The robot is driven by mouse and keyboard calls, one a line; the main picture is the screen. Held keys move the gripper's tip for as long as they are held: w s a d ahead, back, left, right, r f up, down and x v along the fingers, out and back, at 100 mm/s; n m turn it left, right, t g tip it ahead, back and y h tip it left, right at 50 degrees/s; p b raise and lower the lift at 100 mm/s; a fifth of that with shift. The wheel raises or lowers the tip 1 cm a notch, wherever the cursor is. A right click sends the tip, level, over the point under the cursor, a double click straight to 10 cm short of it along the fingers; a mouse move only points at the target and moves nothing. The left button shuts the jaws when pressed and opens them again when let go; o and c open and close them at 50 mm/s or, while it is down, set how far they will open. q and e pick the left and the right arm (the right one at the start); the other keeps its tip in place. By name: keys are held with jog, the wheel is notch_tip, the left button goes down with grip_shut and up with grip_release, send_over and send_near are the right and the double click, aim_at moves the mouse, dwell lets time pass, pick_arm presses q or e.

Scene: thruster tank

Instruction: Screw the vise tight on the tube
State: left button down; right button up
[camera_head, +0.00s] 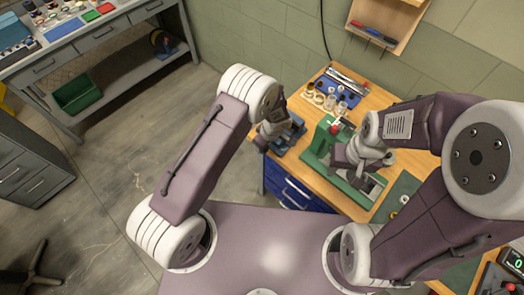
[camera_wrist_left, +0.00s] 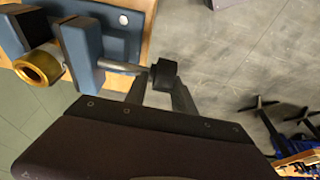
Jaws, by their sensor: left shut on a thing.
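The blue vise (camera_head: 290,138) sits at the left edge of the wooden workbench; its blue jaws (camera_wrist_left: 88,50) show in the left wrist view. A tube with a brass-coloured end (camera_wrist_left: 40,68) lies between the jaws. A metal screw rod (camera_wrist_left: 120,67) runs from the vise to a black knob (camera_wrist_left: 164,74). My left gripper (camera_wrist_left: 162,92) is shut on this knob, beside the vise. My right gripper (camera_head: 350,158) is over the green fixture, away from the vise; its fingers are too small and blurred to read.
The green fixture (camera_head: 320,140) with a red knob stands right of the vise. Behind are a blue tray (camera_head: 340,88) with small parts and several clear and brass pieces. A wall shelf (camera_head: 385,25) holds pens. Open floor lies left of the bench.

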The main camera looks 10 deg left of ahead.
pick_arm(q)
jog(key=shift+s+d+f+t+y+b, duration=0.1)
jog(key=shift+s+f+t+y+b, duration=0.4)
jog(key=shift+b, duration=2.75)
jog(key=shift+w+d+f+t+y+b, duration=0.1)
jog(key=shift+t+y+b, duration=0.65)
jog(key=shift+b, duration=2.45)
jog(key=shift+r+y+b, duration=0.3)
jog(key=shift+y+b, duration=0.15)
jog(key=shift+b, duration=0.1)
jog(key=c, duration=1.4)
grip_release()
jog(key=shift+o, duration=1)
jog(key=shift+s+r, duration=0.1)
jog(key=shift+s+a+r, duration=0.1)
jog(key=shift+r, duration=0.05)
